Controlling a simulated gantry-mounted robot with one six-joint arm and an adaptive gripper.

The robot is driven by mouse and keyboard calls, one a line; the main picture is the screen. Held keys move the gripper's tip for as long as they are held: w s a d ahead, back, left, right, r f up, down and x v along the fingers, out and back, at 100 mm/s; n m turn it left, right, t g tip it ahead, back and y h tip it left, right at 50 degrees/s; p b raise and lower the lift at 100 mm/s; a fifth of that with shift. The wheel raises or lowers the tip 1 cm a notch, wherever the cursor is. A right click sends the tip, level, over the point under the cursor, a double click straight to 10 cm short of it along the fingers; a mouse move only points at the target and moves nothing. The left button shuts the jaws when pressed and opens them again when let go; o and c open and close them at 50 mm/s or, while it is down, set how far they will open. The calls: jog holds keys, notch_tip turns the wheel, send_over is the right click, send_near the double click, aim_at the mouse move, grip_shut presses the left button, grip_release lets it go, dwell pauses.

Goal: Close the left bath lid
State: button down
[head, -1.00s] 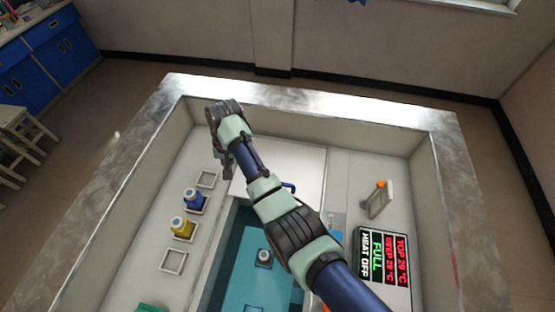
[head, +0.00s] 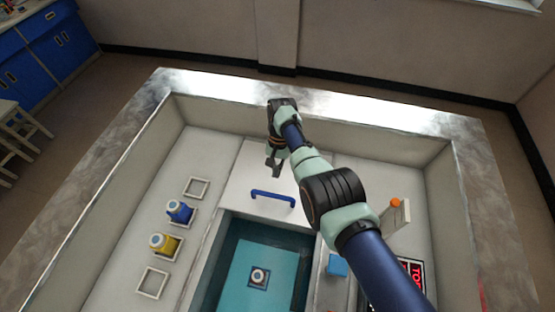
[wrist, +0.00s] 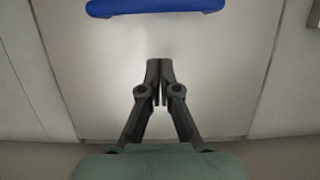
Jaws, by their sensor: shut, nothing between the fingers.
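The white bath lid (head: 238,185) lies slid to the far end of the bath, with a blue bar handle (head: 273,197) along its near edge. The near part of the bath is open, showing teal water (head: 240,290). My gripper (head: 272,170) is above the lid on the far side of the handle, apart from it. In the wrist view, the fingers (wrist: 160,68) are together and empty over the bare lid (wrist: 215,75). The handle (wrist: 155,6) crosses the top of that view, just beyond the fingertips.
A bottle with a white cap (head: 259,276) stands in the bath. Blue (head: 179,211) and yellow (head: 164,243) bottles stand at left beside empty square holders (head: 196,188). An orange-topped item (head: 396,212) and a blue block (head: 336,265) are at right. High walls enclose the work area.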

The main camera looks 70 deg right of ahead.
jog(key=a+p, duration=0.1)
jog(key=a+f+p, duration=0.1)
jog(key=a+p, duration=0.1)
jog(key=shift+s+f, duration=0.25)
jog(key=shift+a+f+p, duration=0.3)
jog(key=shift+a+p, duration=0.05)
jog(key=shift+a, duration=0.25)
